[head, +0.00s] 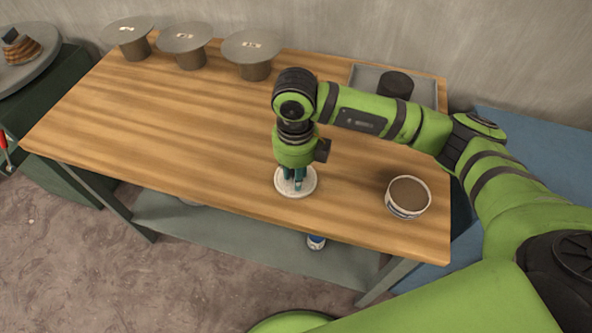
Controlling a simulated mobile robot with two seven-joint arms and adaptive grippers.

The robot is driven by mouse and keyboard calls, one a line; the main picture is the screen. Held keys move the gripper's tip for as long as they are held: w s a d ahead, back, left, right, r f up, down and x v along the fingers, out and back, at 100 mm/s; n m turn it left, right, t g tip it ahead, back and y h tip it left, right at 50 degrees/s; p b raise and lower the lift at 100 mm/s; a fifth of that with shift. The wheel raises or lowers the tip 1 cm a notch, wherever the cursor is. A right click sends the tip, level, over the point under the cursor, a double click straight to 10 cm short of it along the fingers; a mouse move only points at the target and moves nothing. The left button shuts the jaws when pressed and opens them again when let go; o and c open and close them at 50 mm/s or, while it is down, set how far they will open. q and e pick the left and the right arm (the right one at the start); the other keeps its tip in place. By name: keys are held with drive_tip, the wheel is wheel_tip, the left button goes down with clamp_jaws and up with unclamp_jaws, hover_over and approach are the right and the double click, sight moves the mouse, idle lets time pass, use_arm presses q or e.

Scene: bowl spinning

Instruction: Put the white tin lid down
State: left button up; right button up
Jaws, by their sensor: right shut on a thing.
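The white tin lid (284,190) is a flat white disc near the front middle of the wooden table. My right gripper (297,183) points straight down over the lid and is shut on it, its fingers at the lid's centre. I cannot tell whether the lid touches the table top. An open white tin (407,211) with brown contents stands to the right of the lid, near the table's right front corner. My left gripper is not in view.
Several grey discs on short stands (251,45) line the back edge of the wooden table (190,125). A grey tray (364,77) with a dark round block (396,85) is at the back right. The table's left and middle are clear. A small tin (316,242) is on the lower shelf.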

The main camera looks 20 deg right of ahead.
drive_tip(key=o, duration=0.9)
drive_tip(key=shift+f, duration=0.1)
drive_tip(key=shift+r, duration=0.35)
wheel_tip(320, 180, up, 12)
drive_tip(key=shift+f+b, duration=0.2)
drive_tip(key=shift+b, duration=0.4)
